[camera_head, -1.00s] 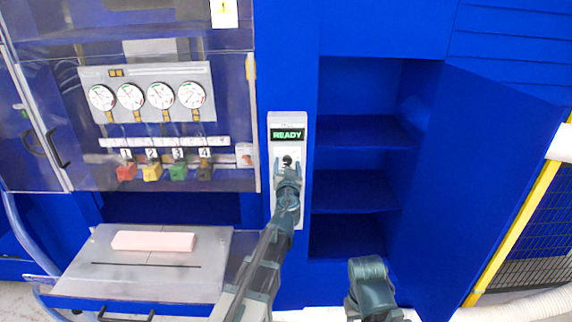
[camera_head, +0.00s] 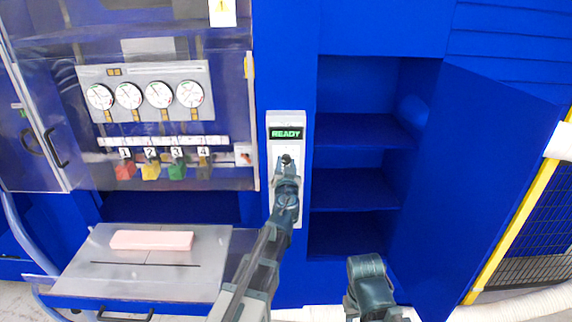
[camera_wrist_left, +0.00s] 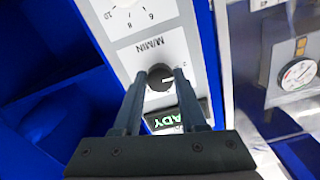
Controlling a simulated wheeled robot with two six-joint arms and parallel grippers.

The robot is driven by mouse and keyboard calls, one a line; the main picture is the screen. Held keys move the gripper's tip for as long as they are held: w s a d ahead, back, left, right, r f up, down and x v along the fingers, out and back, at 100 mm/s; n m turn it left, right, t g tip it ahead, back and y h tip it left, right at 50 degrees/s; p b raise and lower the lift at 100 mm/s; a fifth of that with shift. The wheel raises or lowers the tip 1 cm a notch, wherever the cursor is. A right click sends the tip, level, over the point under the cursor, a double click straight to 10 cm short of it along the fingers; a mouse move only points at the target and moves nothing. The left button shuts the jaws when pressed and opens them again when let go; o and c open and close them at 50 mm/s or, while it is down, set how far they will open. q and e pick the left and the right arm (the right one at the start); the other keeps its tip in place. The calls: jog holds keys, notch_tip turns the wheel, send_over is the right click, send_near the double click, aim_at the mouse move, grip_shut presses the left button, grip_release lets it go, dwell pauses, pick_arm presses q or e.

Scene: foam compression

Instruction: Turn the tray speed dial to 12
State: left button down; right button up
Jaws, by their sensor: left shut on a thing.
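The black dial knob (camera_wrist_left: 160,76) sits on a pale control panel (camera_head: 303,150), just below a display (camera_head: 286,133) that reads READY in green. In the left wrist view the knob has a white mark on its face, pointing toward the right finger. My left gripper (camera_head: 287,162) is shut on the knob, with one finger on each side in the wrist view (camera_wrist_left: 160,80). In the head view the gripper hides most of the knob. A label M/MIN (camera_wrist_left: 149,48) and a scale with 6, 7, 8 and 10 (camera_wrist_left: 130,15) show beside it.
Left of the panel is a clear-fronted cabinet with several gauges (camera_head: 145,95) and coloured valves. Below it a metal tray (camera_head: 190,280) bears a pink foam block (camera_head: 152,240). On the right is an open blue cupboard with shelves (camera_head: 355,190) and its door (camera_head: 470,190).

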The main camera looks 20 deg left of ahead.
pick_arm(q)
jog(key=shift+m, duration=0.3)
jog(key=m, duration=0.6)
jog(key=shift+m, duration=0.3)
jog(key=m, duration=1.2)
jog(key=shift+s+r+m, duration=0.1)
jog(key=shift+m, duration=0.3)
jog(key=m, duration=0.6)
jog(key=shift+m, duration=0.4)
jog(key=shift+c, duration=2.3)
grip_release()
